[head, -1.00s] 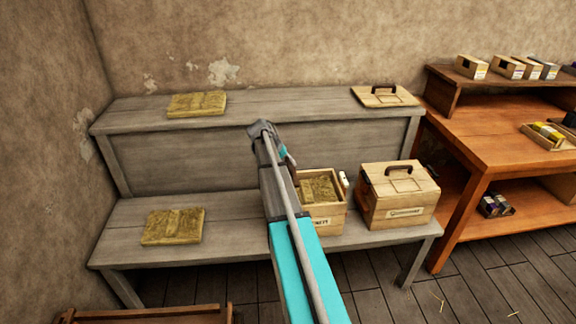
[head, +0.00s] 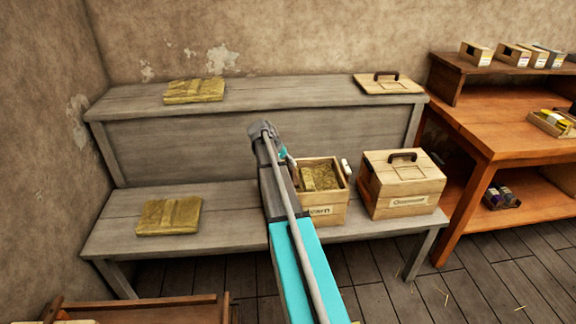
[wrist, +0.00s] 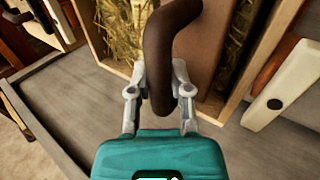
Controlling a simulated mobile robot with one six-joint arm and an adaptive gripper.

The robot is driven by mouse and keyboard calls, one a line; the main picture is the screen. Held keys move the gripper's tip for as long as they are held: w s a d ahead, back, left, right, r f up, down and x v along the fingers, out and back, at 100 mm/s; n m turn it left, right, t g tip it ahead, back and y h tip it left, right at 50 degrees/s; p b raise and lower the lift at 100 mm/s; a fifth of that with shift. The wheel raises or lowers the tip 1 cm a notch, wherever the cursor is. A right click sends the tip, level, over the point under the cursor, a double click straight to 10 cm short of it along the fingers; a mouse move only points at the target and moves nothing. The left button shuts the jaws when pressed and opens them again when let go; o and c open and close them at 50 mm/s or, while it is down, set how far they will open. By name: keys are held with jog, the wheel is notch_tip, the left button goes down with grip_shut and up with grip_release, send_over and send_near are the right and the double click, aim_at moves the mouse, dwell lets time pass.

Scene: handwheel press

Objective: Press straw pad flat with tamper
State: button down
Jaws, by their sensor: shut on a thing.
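In the wrist view my gripper (wrist: 159,82) is shut on a dark brown curved handle (wrist: 163,40), which I take to be the tamper's. A brown wooden board (wrist: 208,50) shows beside and beneath the handle, inside an open wooden box. Straw (wrist: 118,28) shows on both sides of the board. Whether the board touches the straw I cannot tell. In the head view the open box (head: 325,215) stands on the lower bench step, with a straw pad (head: 322,177) in it.
A lidded wooden box (head: 402,187) stands right of the open box. Other straw pads lie on the lower step (head: 168,216) and upper step (head: 193,91). A handled wooden lid (head: 389,84) lies at upper right. An orange workbench (head: 500,135) stands further right.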

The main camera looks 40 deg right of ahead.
jog(key=shift+f+b, duration=0.85)
jog(key=shift+f, duration=0.3)
jog(key=shift+f, duration=0.25)
dwell(0.4)
jog(key=shift+s+f+b, duration=0.1)
jog(key=shift+b, duration=0.3)
dwell(1.1)
notch_tip(320, 180, up, 10)
jog(key=p, duration=1)
jog(key=shift+f, duration=0.1)
dwell(0.4)
